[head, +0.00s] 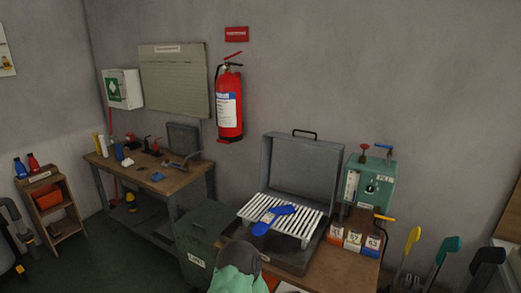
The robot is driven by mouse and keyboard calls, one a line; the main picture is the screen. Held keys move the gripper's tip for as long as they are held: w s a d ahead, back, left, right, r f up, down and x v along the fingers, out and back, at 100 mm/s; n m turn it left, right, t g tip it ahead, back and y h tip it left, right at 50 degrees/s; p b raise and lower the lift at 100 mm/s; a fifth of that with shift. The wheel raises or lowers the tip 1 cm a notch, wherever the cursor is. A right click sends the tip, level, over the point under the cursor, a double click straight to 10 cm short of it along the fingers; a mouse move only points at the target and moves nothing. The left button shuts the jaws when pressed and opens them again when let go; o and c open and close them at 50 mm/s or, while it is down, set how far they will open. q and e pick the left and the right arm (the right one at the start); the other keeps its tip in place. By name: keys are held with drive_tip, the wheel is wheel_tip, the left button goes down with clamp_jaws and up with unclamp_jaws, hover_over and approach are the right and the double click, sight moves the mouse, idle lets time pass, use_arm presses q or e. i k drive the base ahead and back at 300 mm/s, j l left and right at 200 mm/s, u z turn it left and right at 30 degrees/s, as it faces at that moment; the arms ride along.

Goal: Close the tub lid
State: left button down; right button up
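The tub (281,258) is a dark, shallow box on the wooden bench at lower centre right. Its grey lid (300,170) stands open, upright at the back, with a black handle on its top edge. A white slatted rack (251,210) sits over the tub between the lid and the near side. A blue sock-like piece with a light patch (273,219) lies on the slats. Neither of my grippers is in view.
A green rounded thing with a dark top (238,270) is at the near left. Coloured-handled tools (447,248) stand at right. A dark green bin (200,232) is left.

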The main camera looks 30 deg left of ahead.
sight(267, 142)
drive_tip(key=j+z, duration=0.35)
drive_tip(key=j, duration=2.65)
